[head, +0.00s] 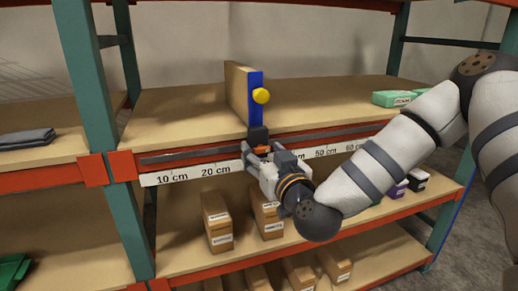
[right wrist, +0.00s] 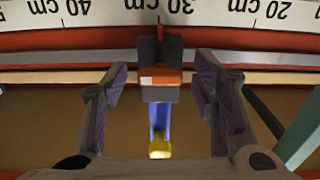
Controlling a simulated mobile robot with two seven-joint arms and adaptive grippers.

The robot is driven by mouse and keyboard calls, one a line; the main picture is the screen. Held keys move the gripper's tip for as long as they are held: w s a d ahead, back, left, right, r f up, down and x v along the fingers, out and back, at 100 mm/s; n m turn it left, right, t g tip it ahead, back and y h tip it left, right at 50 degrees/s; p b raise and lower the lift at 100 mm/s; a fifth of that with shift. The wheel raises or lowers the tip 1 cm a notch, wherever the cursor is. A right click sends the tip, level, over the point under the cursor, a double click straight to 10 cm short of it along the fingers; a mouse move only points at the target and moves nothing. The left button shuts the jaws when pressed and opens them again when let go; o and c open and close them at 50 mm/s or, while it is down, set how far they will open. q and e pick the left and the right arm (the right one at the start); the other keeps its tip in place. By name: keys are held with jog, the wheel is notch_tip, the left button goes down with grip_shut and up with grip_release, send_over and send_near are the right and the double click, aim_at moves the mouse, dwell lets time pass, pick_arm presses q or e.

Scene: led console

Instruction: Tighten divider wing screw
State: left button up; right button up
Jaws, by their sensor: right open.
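The divider (head: 238,92) is an upright wooden panel with a blue front edge and a yellow knob (head: 261,96), standing on the upper shelf. A black and orange clamp block (head: 258,136) sits at its foot on the shelf's front rail. The block (right wrist: 160,84) also shows in the right wrist view, with a small dark and red part, which may be the wing screw, beside the scale. My right gripper (head: 259,156) is open in front of the rail, its fingers on either side of the block, apart from it. My left gripper is not in view.
Brown boxes (head: 217,222) stand on the shelf below. Green boxes (head: 393,98) lie at the upper right. A teal post (head: 92,110) stands at left.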

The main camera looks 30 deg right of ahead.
jog(key=shift+s+a+r, duration=0.1)
jog(key=shift+s, duration=0.1)
jog(key=c, duration=1.2)
jog(key=shift+o, duration=0.2)
